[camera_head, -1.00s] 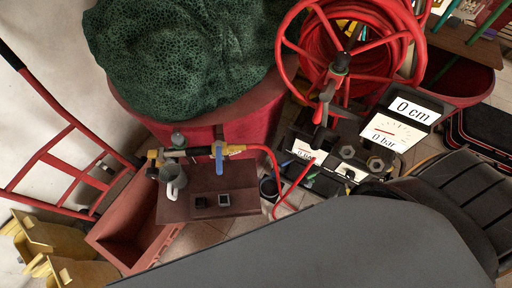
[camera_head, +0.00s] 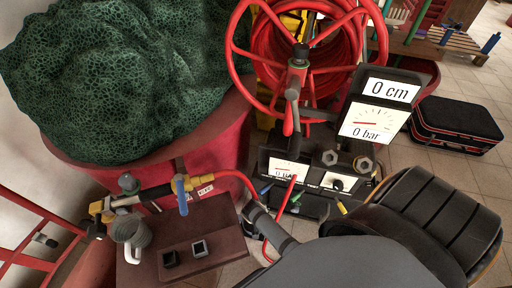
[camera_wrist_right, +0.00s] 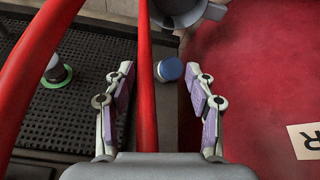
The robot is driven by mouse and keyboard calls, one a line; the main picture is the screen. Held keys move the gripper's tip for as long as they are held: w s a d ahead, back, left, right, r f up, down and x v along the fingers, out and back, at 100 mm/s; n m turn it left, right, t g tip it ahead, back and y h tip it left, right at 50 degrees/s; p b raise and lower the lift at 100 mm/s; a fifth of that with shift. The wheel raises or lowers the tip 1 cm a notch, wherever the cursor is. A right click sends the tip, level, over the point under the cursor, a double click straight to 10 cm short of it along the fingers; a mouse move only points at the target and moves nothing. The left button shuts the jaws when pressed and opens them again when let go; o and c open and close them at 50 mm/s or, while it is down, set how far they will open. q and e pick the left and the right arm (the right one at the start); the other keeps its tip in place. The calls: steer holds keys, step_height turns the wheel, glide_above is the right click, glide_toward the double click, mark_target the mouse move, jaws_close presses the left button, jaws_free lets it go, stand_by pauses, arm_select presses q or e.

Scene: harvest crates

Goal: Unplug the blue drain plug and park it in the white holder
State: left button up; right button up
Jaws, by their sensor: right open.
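My right gripper (camera_wrist_right: 162,80) is open in the right wrist view, with nothing between its fingers. A small round blue cap (camera_wrist_right: 169,70), which looks like the drain plug, shows beyond and between the fingertips, near a grey cylindrical part (camera_wrist_right: 200,12). I cannot tell whether it is seated in a drain. My left gripper is not in view.
A red hose (camera_wrist_right: 147,70) crosses the wrist view between the fingers. The red tub (camera_wrist_right: 255,65) stands close on the right, a dark ribbed mat (camera_wrist_right: 95,60) on the left. In the head view are a hose reel (camera_head: 310,45), a gauge panel (camera_head: 365,122) and a black case (camera_head: 455,125).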

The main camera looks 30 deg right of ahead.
steer(key=w+r+m, duration=0.1)
steer(key=w+d+r+m+h+b, duration=0.1)
steer(key=w+r, duration=0.1)
steer(key=shift+w, duration=0.3)
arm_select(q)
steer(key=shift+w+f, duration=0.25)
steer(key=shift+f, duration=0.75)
arm_select(e)
steer(key=shift+r+m, duration=0.15)
steer(key=shift+m, duration=0.15)
